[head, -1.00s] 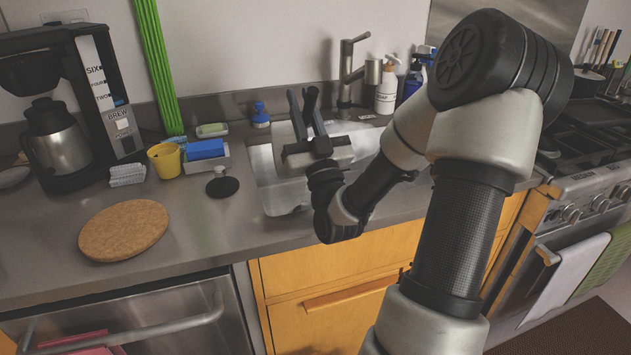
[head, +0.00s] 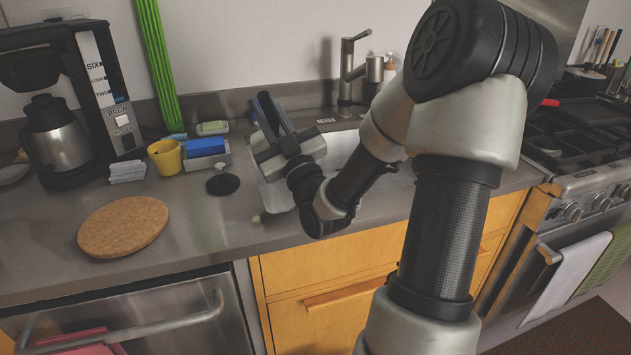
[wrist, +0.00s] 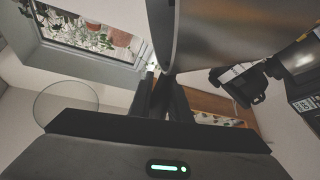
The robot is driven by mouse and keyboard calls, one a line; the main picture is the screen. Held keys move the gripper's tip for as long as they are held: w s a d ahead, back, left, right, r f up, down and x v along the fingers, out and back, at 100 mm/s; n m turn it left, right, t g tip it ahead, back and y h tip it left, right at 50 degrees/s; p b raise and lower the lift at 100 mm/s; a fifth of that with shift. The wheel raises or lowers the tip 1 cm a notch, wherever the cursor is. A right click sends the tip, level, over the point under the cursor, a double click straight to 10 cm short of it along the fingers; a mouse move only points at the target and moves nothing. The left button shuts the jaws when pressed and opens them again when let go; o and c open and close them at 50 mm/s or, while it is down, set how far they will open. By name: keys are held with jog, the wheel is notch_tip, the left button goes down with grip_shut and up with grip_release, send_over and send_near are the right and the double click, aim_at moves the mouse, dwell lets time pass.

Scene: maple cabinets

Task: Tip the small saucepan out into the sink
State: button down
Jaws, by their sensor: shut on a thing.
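My gripper (head: 272,115) is over the left part of the sink (head: 345,151), its fingers pointing up and tilted left. In the wrist view my fingers (wrist: 164,97) are closed together. A large, dark, curved metal surface with a pale rim, apparently the small saucepan (wrist: 225,35), fills the upper right of that view, close to the fingertips. In the head view I cannot make out the saucepan apart from the gripper. The inside of the pan is hidden. A small pale-green thing (head: 257,218) shows at the sink's front left edge.
The faucet (head: 350,68) stands behind the sink. Left of it are a black stopper (head: 223,184), a yellow cup (head: 165,158), a blue sponge (head: 206,148), a cork mat (head: 123,227) and a coffee maker (head: 62,105). The stove (head: 580,150) is at the right.

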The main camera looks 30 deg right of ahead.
jog(key=shift+d, duration=0.2)
jog(key=w+a+f+n+g+y+b, duration=0.1)
jog(key=w+a+f+n+g+b, duration=0.1)
jog(key=w+a+n+g, duration=0.2)
jog(key=w+a+f+n+g+y+b, duration=0.1)
jog(key=w+a+f+n+g, duration=0.1)
jog(key=a+n, duration=0.7)
jog(key=shift+w+a+f+g+y+b, duration=0.15)
jog(key=shift+w+a+g+y+b, duration=0.25)
jog(key=shift+w+a+g, duration=0.6)
